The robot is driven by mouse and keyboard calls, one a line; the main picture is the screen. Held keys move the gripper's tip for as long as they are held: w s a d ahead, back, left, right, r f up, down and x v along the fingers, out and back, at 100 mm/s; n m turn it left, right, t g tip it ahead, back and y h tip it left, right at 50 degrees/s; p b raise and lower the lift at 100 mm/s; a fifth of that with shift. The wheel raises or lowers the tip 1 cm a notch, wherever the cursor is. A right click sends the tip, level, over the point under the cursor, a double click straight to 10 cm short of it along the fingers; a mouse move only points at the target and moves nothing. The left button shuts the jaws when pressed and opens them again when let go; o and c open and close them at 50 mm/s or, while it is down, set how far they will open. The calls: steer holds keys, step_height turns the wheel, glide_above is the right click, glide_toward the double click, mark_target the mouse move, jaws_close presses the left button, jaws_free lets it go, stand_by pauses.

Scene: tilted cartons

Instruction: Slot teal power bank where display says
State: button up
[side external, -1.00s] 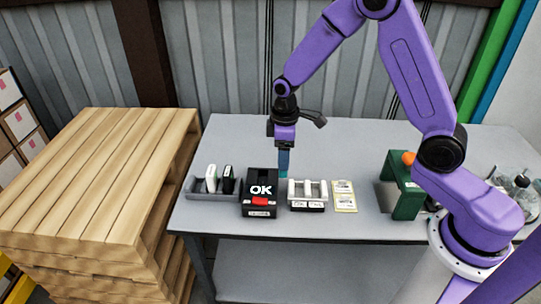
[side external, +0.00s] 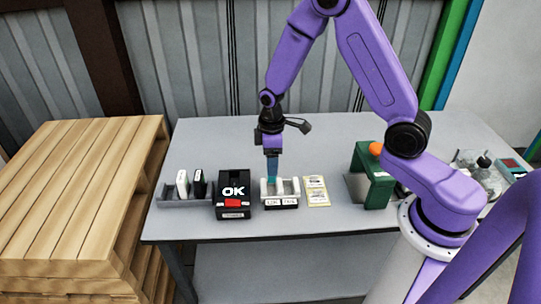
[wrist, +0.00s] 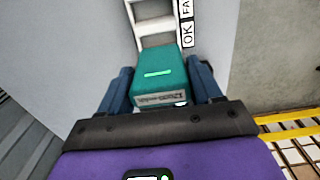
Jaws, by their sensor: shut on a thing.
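The teal power bank (wrist: 160,72) is held upright between the two blue fingers of my gripper (wrist: 162,88), with a lit green bar on it. In the side view my gripper (side external: 272,172) is over the left part of the white slotted rack (side external: 294,187). The rack also shows in the wrist view (wrist: 157,25), just beyond the power bank, with labels reading OK and FA…, the rest cut off. I cannot tell whether the power bank's lower end is inside a slot. The black tester (side external: 233,188) left of the rack displays OK.
A grey holder (side external: 170,203) with a white and a black power bank stands left of the tester. A yellow card (side external: 316,191) lies right of the rack. A green stand (side external: 376,180) with an orange top is farther right. The table behind the rack is clear.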

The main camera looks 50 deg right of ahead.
steer(key=shift+w+d+f, duration=0.1)
steer(key=shift+f, duration=3.4)
steer(key=shift+f, duration=0.25)
steer(key=o, duration=1.1)
steer(key=shift+c, duration=0.2)
steer(key=c, duration=0.4)
steer(key=shift+o, duration=0.2)
steer(key=shift+r, duration=0.1)
steer(key=shift+r, duration=3.95)
